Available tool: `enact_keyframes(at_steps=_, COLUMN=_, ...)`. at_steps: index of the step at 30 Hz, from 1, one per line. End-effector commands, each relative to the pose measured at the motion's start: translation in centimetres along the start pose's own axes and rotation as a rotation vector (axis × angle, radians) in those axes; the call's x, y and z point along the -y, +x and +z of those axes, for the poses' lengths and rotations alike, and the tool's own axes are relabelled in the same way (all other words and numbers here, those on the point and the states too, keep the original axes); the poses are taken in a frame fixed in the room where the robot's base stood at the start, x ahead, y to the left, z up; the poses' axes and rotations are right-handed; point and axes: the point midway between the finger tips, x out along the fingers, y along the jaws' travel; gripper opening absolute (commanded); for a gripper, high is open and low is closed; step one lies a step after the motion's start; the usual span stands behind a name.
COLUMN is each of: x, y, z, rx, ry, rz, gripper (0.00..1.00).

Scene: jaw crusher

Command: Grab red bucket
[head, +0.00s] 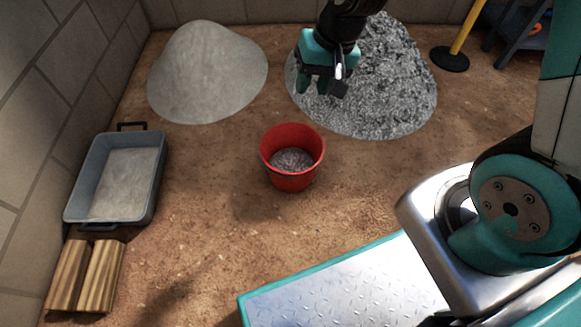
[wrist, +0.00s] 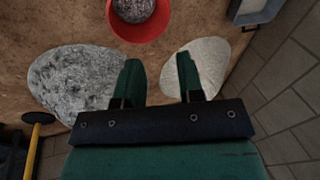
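The red bucket (head: 291,178) stands upright on the brown dirt floor near the middle of the head view, with grey gravel inside it. It also shows at the top of the wrist view (wrist: 140,32), partly cut off by the frame edge. My gripper (head: 322,88) hangs above the floor in front of the gravel pile, beyond the bucket and apart from it. In the wrist view its two green fingers (wrist: 160,75) are spread with nothing between them.
A gravel pile (head: 395,90) and a pale sand pile (head: 205,75) lie at the back. A grey tray (head: 158,185) and wooden blocks (head: 101,275) sit along the left wall. A yellow post (head: 463,30) stands at the back right. Bare floor surrounds the bucket.

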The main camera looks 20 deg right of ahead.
Motion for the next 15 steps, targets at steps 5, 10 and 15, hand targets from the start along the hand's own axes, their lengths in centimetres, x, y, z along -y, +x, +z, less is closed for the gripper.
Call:
enact_keyframes(at_steps=5, x=-7.4, y=10.9, z=-2.9, rx=-0.048, ry=0.277, rz=0.096, gripper=0.35)
enact_keyframes(at_steps=10, x=-11.8, y=16.5, z=-3.3, rx=-0.09, ry=0.415, rz=0.151, gripper=0.35)
enact_keyframes(at_steps=15, x=-13.4, y=19.1, z=-3.3, rx=-0.108, ry=0.457, rz=0.169, gripper=0.35)
